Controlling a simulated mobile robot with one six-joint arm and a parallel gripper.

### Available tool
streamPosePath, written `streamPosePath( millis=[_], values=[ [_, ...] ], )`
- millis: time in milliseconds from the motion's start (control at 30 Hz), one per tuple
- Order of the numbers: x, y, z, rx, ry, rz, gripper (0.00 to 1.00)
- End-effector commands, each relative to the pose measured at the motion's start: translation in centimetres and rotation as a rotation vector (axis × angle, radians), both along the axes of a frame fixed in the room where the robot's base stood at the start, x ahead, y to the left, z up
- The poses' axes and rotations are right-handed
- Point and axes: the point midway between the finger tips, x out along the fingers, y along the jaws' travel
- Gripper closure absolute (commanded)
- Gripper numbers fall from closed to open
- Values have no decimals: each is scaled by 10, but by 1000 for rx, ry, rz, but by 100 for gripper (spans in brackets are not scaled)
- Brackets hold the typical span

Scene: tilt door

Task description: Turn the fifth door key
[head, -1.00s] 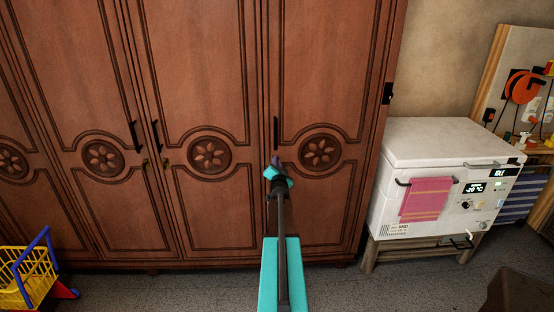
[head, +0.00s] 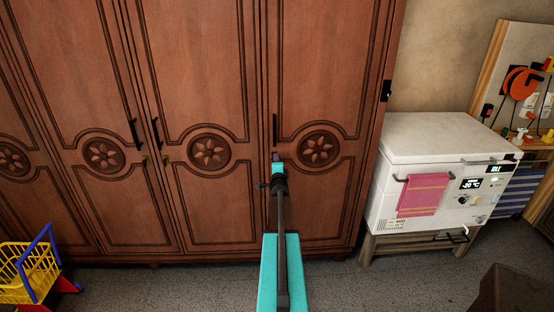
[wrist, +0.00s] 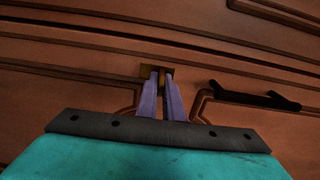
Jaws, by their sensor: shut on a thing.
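The fifth door (head: 330,90) is the rightmost brown wardrobe door, standing closed, with a black handle (head: 275,130) near its left edge. My gripper (head: 277,156) is at that left edge, just below the handle, and hides the key in the head view. In the wrist view, the two purple fingers of my gripper (wrist: 161,88) point at a brass lock plate (wrist: 170,72) and are close together on the yellowish key (wrist: 162,80). Only a sliver of the key shows between the fingers. The same black handle (wrist: 255,97) lies to the right there.
A white freezer (head: 420,180) with a pink towel (head: 424,195) stands right of the wardrobe. A yellow and blue toy cart (head: 35,270) is on the floor at the left.

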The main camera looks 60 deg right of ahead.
Motion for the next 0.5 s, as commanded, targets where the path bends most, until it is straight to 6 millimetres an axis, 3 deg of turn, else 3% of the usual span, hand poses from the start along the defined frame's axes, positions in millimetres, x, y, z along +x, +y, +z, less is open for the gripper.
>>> streamPosePath(
  millis=[500],
  values=[
    [3, 3, -2, 26, -34, 5, 100]
  ],
)
